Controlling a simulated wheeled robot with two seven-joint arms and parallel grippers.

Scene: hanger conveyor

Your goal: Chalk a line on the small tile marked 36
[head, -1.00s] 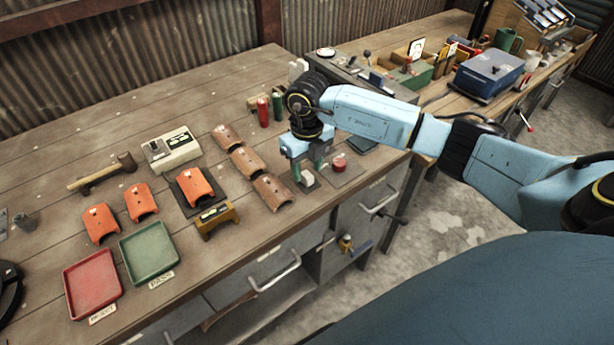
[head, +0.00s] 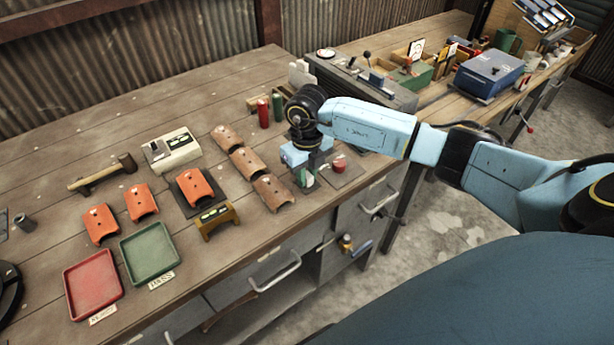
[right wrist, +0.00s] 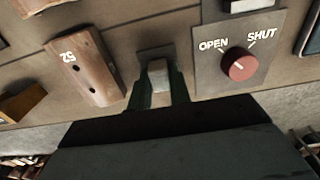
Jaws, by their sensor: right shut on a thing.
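My right gripper (head: 308,180) is low over the bench's front edge, its green fingers shut on a small pale block, which looks like the chalk (right wrist: 158,72). In the right wrist view the block sits between the fingertips over a dark pad. Brown curved tiles stand in a row to the left: far (head: 226,137), middle (head: 247,162) and near (head: 273,192). The near one also shows in the wrist view (right wrist: 85,68) with a white number that is not 36. Orange curved tiles (head: 101,224), (head: 140,202) and (head: 195,187) lie further left. I cannot read 36 on any tile. My left gripper is out of view.
A red knob (right wrist: 240,65) on an OPEN/SHUT plate is just right of the gripper. A yellow-brown stand (head: 217,220), green tray (head: 150,252), red tray (head: 93,284), hammer (head: 103,172) and pale box (head: 172,150) lie left. Red and green cylinders (head: 263,112) stand behind.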

